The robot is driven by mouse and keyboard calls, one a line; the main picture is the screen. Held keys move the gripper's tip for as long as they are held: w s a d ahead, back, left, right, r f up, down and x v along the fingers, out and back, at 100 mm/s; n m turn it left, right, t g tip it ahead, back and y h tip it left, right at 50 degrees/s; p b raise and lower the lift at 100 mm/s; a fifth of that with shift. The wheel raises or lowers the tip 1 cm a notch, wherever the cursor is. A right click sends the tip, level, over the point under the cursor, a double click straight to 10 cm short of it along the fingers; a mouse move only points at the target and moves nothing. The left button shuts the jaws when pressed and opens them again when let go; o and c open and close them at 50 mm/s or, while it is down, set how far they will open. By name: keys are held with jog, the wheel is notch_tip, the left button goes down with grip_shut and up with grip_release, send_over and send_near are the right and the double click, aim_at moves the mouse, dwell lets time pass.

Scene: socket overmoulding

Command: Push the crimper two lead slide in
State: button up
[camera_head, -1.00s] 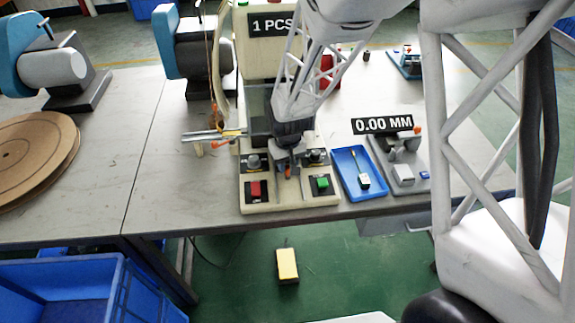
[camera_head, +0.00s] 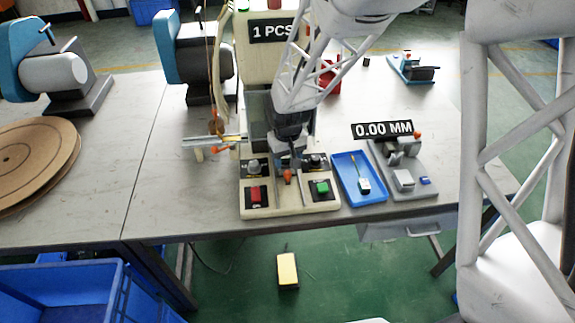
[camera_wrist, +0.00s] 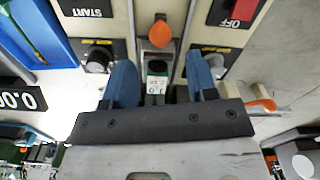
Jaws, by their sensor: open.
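The crimper (camera_head: 250,203) is a cream machine at the table's front edge, under a "1 PCS" sign. An orange knob (camera_head: 287,176) on its front middle, between the two button panels, appears to belong to the slide. In the wrist view the orange knob (camera_wrist: 160,33) sits at the end of a narrow metal channel, beyond my fingertips. A green block with a white label (camera_wrist: 157,84) lies in line with it. My gripper (camera_wrist: 160,80) is open, its blue fingers on either side of this line. Contact with the slide cannot be told. My gripper partly hides the slide in the head view.
Red (camera_head: 255,194) and green (camera_head: 321,188) buttons flank the slide. A blue tray (camera_head: 345,168) with a lead and a grey gauge (camera_head: 423,189) stand to the right. Thin bars with an orange handle stick out at the crimper's left.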

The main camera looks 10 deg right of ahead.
jog(key=shift+r, duration=1.6)
jog(key=shift+s+d+r, duration=0.15)
jog(key=shift+s+r, duration=0.1)
jog(key=shift+r, duration=0.2)
jog(key=s+d+r+m+t, duration=0.1)
jog(key=s+d+r, duration=0.4)
jog(key=s+r, duration=0.4)
jog(key=s+d+r+m+t, duration=0.1)
jog(key=s+d+r, duration=0.4)
jog(key=s+r, duration=0.5)
jog(key=s+m, duration=0.1)
jog(key=s, duration=0.5)
jog(key=shift+s+t, duration=0.3)
